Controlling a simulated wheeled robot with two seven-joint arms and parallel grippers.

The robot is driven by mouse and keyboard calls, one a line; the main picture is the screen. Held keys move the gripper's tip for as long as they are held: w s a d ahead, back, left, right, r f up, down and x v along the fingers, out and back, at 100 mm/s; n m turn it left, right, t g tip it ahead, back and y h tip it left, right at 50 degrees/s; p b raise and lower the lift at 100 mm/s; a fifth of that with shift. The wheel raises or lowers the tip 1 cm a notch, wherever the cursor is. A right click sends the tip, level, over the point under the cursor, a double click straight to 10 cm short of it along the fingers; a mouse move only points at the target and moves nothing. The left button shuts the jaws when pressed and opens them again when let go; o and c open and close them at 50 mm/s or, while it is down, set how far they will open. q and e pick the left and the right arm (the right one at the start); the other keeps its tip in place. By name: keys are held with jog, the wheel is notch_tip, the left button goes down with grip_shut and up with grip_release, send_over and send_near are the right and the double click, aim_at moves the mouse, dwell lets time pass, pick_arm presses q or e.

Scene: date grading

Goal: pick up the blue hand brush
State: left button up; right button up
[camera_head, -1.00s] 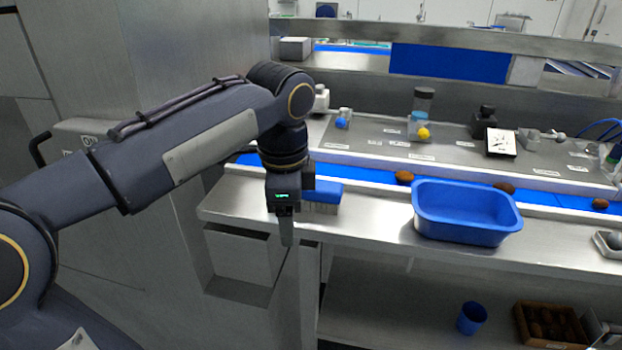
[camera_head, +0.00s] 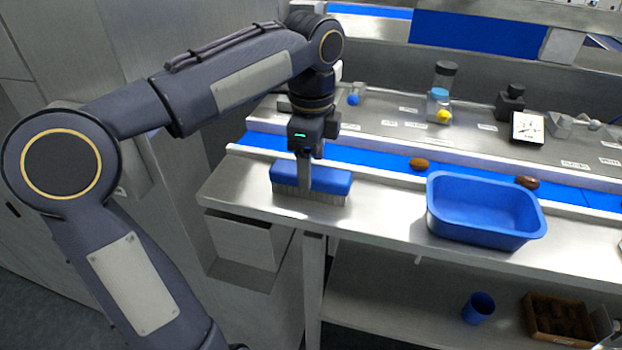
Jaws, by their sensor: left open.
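The blue hand brush (camera_head: 332,182) lies on the left part of the steel bench, blue back up and grey bristles down. My left gripper (camera_head: 305,185) points down at the brush, with a finger in front of the brush's near side. It is open; the picture does not show whether it touches the brush. The far finger is hidden. My right gripper is not in view.
A blue tub (camera_head: 485,238) stands on the bench (camera_head: 385,222) to the right of the brush. Behind runs a blue conveyor belt (camera_head: 380,170) with brown dates (camera_head: 419,164). A blue cup (camera_head: 478,308) and a wooden crate (camera_head: 558,322) sit on the lower shelf.

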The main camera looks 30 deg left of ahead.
pick_arm(q)
jog(key=shift+s+a+f, duration=0.1)
jog(key=shift+s+f, duration=0.05)
jog(key=shift+f, duration=1.75)
jog(key=c, duration=1.1)
